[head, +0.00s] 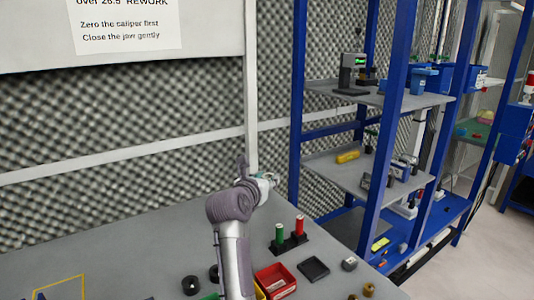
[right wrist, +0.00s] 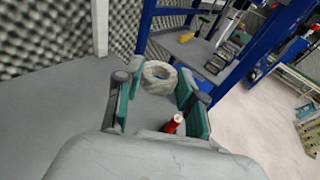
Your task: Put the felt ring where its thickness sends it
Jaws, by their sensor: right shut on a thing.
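My right gripper (head: 264,179) is raised above the far part of the grey table, near the foam wall. In the right wrist view its two green-padded fingers (right wrist: 156,85) stand on either side of a pale grey-white felt ring (right wrist: 158,64). The gripper is shut on the ring, whose hole faces the camera. In the head view the ring is mostly hidden and too small to make out. A white sign (head: 125,25) at the upper left reads "over 26.5 REWORK", "Zero the caliper first" and "Close the jaw gently"; its top is cut off. My left gripper is out of view.
On the table (head: 130,245) are a red bin (head: 277,281), a black square tray (head: 313,268), and a black stand (head: 290,246) with red and green cylinders. A yellow outline (head: 60,288) marks the left front. Blue shelving (head: 393,120) stands right. The table's middle left is clear.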

